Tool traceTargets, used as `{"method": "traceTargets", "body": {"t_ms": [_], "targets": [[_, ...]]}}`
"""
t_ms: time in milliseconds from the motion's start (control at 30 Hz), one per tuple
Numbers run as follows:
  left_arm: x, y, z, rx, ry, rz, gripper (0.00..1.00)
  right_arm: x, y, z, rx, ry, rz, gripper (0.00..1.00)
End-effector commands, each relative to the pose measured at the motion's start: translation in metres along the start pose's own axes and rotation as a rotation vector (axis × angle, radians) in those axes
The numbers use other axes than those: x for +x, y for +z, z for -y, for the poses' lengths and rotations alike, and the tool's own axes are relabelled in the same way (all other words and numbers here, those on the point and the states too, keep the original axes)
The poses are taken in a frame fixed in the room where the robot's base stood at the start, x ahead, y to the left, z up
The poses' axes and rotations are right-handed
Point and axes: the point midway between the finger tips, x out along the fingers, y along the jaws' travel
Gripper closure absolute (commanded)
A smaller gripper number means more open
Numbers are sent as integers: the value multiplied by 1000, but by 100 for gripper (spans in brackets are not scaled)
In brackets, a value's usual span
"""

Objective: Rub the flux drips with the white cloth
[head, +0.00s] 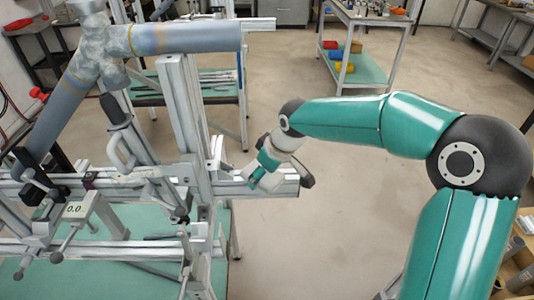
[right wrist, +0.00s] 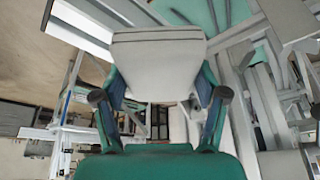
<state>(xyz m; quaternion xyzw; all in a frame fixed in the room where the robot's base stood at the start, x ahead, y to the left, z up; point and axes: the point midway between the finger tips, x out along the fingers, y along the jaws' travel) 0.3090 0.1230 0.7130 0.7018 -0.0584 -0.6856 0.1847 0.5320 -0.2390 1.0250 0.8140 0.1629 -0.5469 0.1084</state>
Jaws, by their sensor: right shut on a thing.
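My right gripper (head: 262,172) is at the end of my teal arm, beside the horizontal aluminium rail (head: 286,186) of the jig. In the right wrist view the right gripper (right wrist: 158,100) is shut on a white block-like thing (right wrist: 158,58), which looks like the folded white cloth. The cloth shows only as a small pale patch at the gripper in the head view. Grey tubes (head: 188,38) are joined in the jig, with brownish bands near the joint. I cannot make out any flux drips. My left gripper is not in view.
A shelved cart (head: 366,68) with red, yellow and blue bins stands at the back. The floor (head: 300,235) right of the jig is clear.

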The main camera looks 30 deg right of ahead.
Motion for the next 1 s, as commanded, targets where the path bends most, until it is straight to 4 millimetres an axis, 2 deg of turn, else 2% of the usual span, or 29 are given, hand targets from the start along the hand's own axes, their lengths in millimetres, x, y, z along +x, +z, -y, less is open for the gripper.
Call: {"method": "traceTargets", "body": {"t_ms": [33,600,767,1000], "targets": [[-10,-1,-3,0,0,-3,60,-16,-7,-1,0,3,-6,66],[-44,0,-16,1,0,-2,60,-64,-26,-1,2,2,-4,66],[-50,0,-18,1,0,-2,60,-72,-29,-1,2,2,-4,66],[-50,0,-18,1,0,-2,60,-72,-29,-1,2,2,-4,66]]}}
